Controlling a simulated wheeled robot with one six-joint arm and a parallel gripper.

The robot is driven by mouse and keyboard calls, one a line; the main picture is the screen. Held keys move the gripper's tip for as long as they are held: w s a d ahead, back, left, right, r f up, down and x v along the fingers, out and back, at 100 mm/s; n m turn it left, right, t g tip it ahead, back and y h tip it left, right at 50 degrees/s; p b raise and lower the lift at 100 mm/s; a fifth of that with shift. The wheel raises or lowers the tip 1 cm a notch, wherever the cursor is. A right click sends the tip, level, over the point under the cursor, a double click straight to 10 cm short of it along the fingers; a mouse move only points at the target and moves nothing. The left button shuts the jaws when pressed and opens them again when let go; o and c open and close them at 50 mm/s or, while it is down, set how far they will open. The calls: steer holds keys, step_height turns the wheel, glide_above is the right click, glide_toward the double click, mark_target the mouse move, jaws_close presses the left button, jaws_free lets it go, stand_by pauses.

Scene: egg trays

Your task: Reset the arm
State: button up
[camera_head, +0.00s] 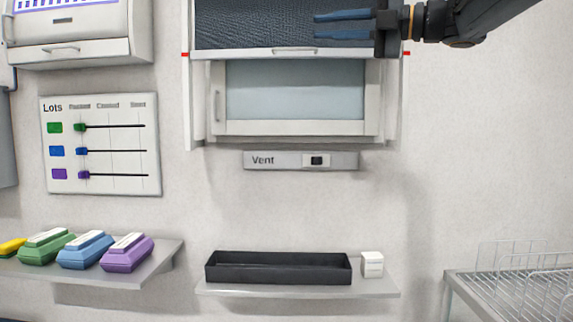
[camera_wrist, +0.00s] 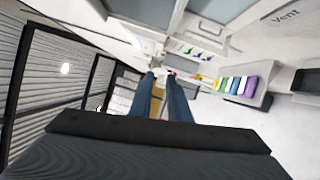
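My gripper (camera_head: 317,26) is at the top right of the head view, in front of the upper part of the wall cabinet. Its two blue fingers point left with a gap between them and nothing in it. In the wrist view the fingers (camera_wrist: 160,76) also stand apart and empty, pointing into the room. My arm comes in from the upper right corner. Nothing touches the fingers.
A cabinet with a pale window (camera_head: 295,90) hangs above a Vent switch panel (camera_head: 345,160). Below, a black tray (camera_head: 278,276) and white box (camera_head: 372,264) sit on a shelf. Egg cartons, including a purple one (camera_head: 127,254), are left. A wire rack (camera_head: 520,285) stands right.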

steer(key=w+d+f+m+t+h+p, duration=0.1)
steer(key=w+d+f+m+t+h, duration=0.65)
steer(key=w+f+m+t, duration=0.55)
steer(key=s+d+f+m+g+h, duration=0.1)
steer(key=d+f+m+g+h, duration=0.25)
steer(key=f+m, duration=0.45)
steer(key=s+d+f+m+g+h, duration=0.1)
steer(key=d+f+m+g+h, duration=0.3)
steer(key=f, duration=0.7)
steer(key=s+a+f+m+g+h+p, duration=0.25)
steer(key=s+f+m+g, duration=0.55)
steer(key=s+f, duration=1.6)
steer(key=s+a+f+g, duration=0.2)
steer(key=s+f+g, duration=0.3)
steer(key=s, duration=0.6)
step_height(320, 180, down, 2)
steer(key=shift+s+f, duration=0.1)
steer(key=shift+s, duration=0.25)
steer(key=shift+w, duration=0.1)
